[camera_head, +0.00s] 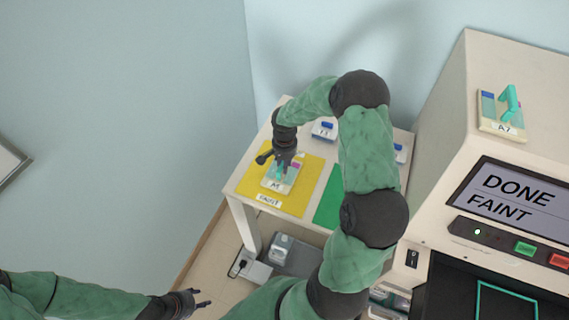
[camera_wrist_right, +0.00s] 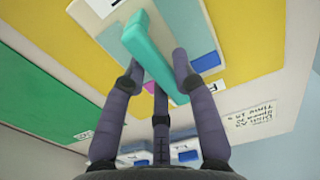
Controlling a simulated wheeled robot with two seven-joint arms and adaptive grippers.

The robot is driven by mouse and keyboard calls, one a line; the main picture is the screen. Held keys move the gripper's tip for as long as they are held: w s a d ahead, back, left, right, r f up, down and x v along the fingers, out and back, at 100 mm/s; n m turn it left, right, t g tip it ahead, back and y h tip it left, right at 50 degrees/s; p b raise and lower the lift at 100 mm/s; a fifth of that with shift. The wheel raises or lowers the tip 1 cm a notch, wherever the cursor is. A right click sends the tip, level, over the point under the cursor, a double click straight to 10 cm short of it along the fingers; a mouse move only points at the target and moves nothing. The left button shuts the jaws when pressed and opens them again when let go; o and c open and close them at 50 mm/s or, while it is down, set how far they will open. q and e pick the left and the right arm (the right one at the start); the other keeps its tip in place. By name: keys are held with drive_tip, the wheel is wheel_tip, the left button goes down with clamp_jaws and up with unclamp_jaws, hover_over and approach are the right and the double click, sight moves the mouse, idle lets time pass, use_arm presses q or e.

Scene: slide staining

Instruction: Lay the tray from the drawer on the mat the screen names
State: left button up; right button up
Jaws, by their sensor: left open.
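A pale tray (camera_head: 270,185) labelled with an A code lies on the yellow mat (camera_head: 304,191), whose label reads FAINT. Its teal handle (camera_wrist_right: 155,55) shows in the right wrist view between the fingers of my right gripper (camera_wrist_right: 158,70). In the head view my right gripper (camera_head: 280,165) is down over this tray. Whether its fingers press on the handle is unclear. The screen (camera_head: 512,200) reads DONE and FAINT. My left gripper (camera_head: 200,299) is open and empty at the bottom, far from the table.
A green mat (camera_head: 328,209) lies beside the yellow one, partly behind my right arm. Blue-topped items (camera_head: 324,130) stand at the table's back. Another tray, labelled A7 (camera_head: 502,128), sits on the machine (camera_head: 455,120). Grey equipment (camera_head: 283,247) stands under the table.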

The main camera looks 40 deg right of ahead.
drive_tip(key=shift+o, duration=0.7)
drive_tip(key=shift+r, duration=0.15)
drive_tip(key=shift+r, duration=0.3)
wheel_tip(320, 180, up, 12)
drive_tip(key=p, duration=0.2)
drive_tip(key=shift+f+p, duration=0.25)
drive_tip(key=shift+p, duration=0.15)
